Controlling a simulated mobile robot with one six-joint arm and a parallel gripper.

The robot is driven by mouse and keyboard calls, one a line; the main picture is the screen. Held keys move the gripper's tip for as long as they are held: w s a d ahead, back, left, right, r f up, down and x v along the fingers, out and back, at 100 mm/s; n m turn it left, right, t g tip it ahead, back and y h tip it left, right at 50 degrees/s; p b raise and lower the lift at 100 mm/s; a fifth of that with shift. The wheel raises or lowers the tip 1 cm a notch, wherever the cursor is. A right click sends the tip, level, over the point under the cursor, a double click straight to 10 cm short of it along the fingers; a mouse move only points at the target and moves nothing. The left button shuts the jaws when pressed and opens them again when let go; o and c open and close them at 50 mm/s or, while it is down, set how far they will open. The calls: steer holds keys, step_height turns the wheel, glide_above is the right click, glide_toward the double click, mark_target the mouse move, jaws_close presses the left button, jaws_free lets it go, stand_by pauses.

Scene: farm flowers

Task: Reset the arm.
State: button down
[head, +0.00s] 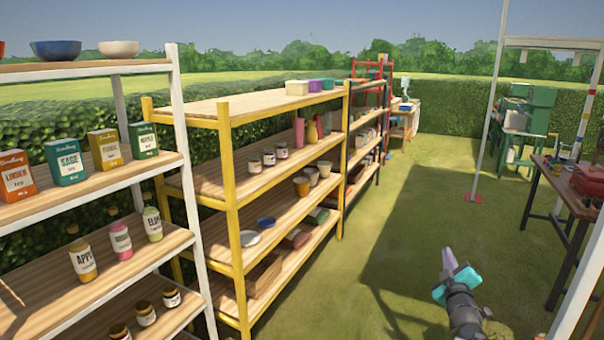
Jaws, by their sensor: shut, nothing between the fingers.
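My gripper (455,268) shows at the lower right of the head view, at the end of my dark arm. Its fingers are teal and purple and point up and away. It is shut with nothing between the fingers. It is over the grass, apart from the shelves on the left and the table on the right.
A white shelf (182,110) with boxes, bottles and jars stands at the left. A yellow shelf (228,180) with pots and jars stands behind it. A dark table (545,185) and white posts (493,90) are at the right. The grass (420,185) between is open.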

steer(key=a+f+m+g, duration=0.1)
steer(key=a+f+g, duration=0.35)
steer(key=f, duration=0.95)
steer(key=s+a+f+m+g+y, duration=0.15)
steer(key=s+a+f, duration=0.25)
steer(key=f, duration=0.6)
steer(key=s+a+f+g, duration=0.2)
steer(key=s+a+f, duration=0.3)
steer(key=f, duration=0.4)
steer(key=s+a+f+m+g+y, duration=0.15)
steer(key=s+a+f, duration=0.25)
steer(key=f, duration=0.6)
steer(key=s+a+f+m+g, duration=0.1)
steer(key=s+a+f+g, duration=0.25)
steer(key=s+f, duration=0.5)
steer(key=s+a+f+g, duration=0.2)
steer(key=s+f+g, duration=0.25)
steer(key=s, duration=0.75)
steer(key=s+a+m+g+y, duration=0.1)
steer(key=s+a+g, duration=0.1)
steer(key=s, duration=0.4)
steer(key=s+a+r+m+g, duration=0.1)
steer(key=s+a+g, duration=0.1)
steer(key=s+g, duration=0.2)
steer(key=shift+s+m+y, duration=0.3)
steer(key=shift+s+y, duration=0.1)
steer(key=shift+s, duration=1.3)
